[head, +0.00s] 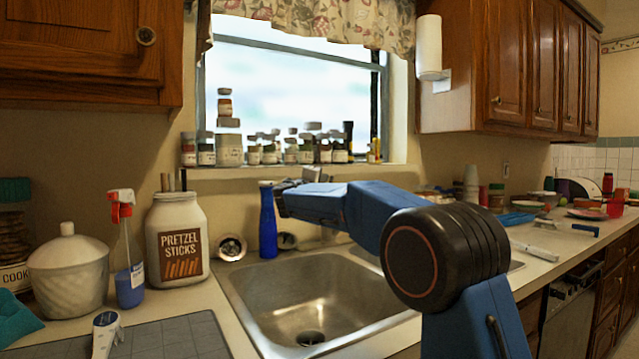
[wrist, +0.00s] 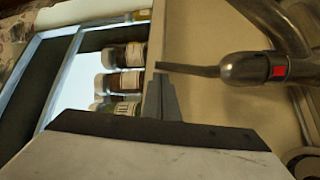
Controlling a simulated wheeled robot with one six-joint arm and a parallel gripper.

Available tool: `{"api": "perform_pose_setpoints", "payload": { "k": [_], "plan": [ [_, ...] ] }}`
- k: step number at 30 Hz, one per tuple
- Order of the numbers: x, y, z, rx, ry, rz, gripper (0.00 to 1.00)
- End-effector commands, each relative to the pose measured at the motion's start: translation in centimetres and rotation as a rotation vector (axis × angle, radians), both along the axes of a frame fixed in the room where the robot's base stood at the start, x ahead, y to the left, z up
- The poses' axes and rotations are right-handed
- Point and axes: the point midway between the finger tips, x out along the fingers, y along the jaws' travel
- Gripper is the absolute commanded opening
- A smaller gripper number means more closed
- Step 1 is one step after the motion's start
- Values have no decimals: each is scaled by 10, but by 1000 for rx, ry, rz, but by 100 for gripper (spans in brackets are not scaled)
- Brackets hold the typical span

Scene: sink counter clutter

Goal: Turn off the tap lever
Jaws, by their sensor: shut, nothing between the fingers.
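The metal tap (wrist: 262,68) is at the upper right of the wrist view, with a red mark on its body. Its thin dark lever (wrist: 187,69) sticks out to the left from the body. My gripper (wrist: 160,85) is shut and empty, its fingertips just beside and below the lever's free end in that picture. A small gap seems to show between them; touching cannot be told for sure. In the head view a grey part of the tap (head: 314,174) shows above my blue arm, which hides most of the tap. My fingertips are not clear there.
The steel sink (head: 310,290) lies below my arm. A blue bottle (head: 268,225) stands close beside my wrist at the sink's back edge. A pretzel jar (head: 178,240) and spray bottle (head: 128,265) stand left. Small jars (head: 290,150) line the window sill behind.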

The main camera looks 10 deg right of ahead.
Motion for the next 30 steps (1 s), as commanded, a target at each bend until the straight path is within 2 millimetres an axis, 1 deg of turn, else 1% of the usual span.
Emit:
{"api": "perform_pose_setpoints", "payload": {
  "k": [6, 17, 26, 30],
  "plan": [
    [6, -4, 1, 0, -1, -1, 0],
    [4, -5, 1, 6, -11, -1, 0],
    [-8, -12, -3, 83, -142, -3, 0],
    [-18, -18, -6, 117, -200, -1, 0]
  ]
}}
